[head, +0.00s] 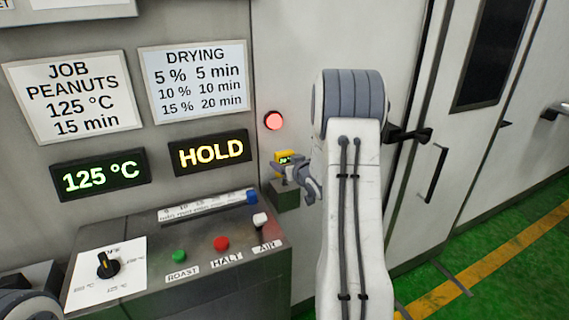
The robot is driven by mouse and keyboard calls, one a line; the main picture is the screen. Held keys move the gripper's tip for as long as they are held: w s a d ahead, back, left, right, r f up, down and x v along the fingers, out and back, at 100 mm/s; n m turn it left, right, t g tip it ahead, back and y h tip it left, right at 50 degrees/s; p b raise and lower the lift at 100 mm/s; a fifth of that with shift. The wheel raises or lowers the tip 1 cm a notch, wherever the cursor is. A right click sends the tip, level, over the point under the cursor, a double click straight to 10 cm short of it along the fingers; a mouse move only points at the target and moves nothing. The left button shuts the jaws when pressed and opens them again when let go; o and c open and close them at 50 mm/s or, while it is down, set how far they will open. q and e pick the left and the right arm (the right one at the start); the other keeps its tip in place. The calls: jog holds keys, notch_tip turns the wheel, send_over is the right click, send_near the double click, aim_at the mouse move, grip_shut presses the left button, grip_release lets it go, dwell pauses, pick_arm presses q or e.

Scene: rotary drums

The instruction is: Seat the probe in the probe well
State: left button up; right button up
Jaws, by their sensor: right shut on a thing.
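My right gripper (284,172) is shut on the probe, a small yellow device (285,157) with a dark display and green digits too small to read. The gripper's fingers hide the probe's lower part. Just below is a small dark grey-green block (286,197) on the machine's right side, which looks like the probe well. Its top opening is not clear to see, and I cannot tell whether the probe touches it or is inside it. My left gripper is not in view.
The sloped control panel (135,235) has a dial (108,265), a slider with a blue knob (252,197), green and red buttons and a white switch. Displays read 125 °C and HOLD. A red lamp (274,120) glows. White doors stand to the right.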

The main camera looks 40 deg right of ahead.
jog(key=shift+f+b, duration=1.15)
jog(key=shift+f, duration=0.3)
jog(key=o, duration=1.4)
jog(key=shift+s+a+r, duration=0.1)
jog(key=shift+s+r, duration=0.05)
jog(key=shift+s, duration=0.35)
jog(key=b+v, duration=0.2)
jog(key=v, duration=0.7)
jog(key=shift+s+r, duration=0.1)
jog(key=shift+s, duration=0.05)
